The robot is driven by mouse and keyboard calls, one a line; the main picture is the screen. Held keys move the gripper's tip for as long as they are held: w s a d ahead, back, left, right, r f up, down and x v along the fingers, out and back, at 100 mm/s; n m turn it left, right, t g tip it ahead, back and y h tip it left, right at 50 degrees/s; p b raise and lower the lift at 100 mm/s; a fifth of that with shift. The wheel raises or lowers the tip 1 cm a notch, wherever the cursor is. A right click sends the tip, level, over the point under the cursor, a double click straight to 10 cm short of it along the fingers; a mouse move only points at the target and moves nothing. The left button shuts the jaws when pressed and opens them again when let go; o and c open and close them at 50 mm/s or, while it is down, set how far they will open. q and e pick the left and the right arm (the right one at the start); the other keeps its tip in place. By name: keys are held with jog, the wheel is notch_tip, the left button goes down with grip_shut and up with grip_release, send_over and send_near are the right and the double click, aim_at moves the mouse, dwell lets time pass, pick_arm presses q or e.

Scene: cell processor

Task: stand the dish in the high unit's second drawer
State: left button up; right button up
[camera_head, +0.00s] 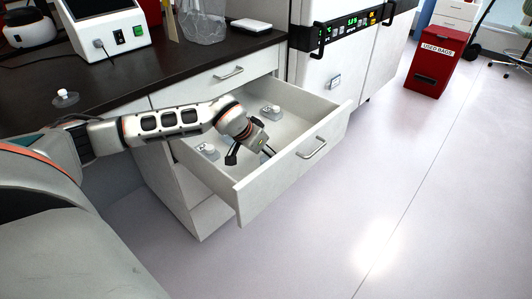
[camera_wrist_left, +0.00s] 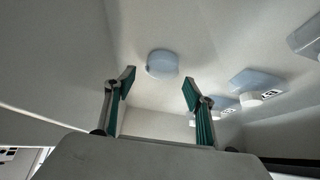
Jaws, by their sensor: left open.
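My left gripper (camera_head: 251,155) reaches down into an open white drawer (camera_head: 292,169) below the dark counter. In the left wrist view the gripper (camera_wrist_left: 158,88) is open, with nothing between its fingers. A round, pale blue dish (camera_wrist_left: 162,64) lies against a pale drawer surface, beyond the fingertips and between them in the picture. I see no contact between dish and fingers. I cannot make out the dish in the head view, where the gripper may hide it. My right gripper is not in view.
The drawer also holds pale items with white caps, one near the back (camera_head: 270,111) and one at left (camera_head: 207,151). A similar item (camera_head: 65,98) stands on the counter (camera_head: 110,82). A red bin (camera_head: 433,62) stands at right; the floor in front is clear.

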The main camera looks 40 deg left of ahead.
pick_arm(q)
jog(key=shift+r, duration=0.5)
jog(key=v, duration=0.1)
jog(key=p+v, duration=0.1)
jog(key=v, duration=0.1)
jog(key=shift+w+a+r, duration=0.1)
jog(key=shift+w+r, duration=0.15)
jog(key=p+v, duration=0.2)
jog(key=v, duration=0.7)
jog(key=shift+s+f, duration=0.15)
jog(key=shift+s, duration=0.15)
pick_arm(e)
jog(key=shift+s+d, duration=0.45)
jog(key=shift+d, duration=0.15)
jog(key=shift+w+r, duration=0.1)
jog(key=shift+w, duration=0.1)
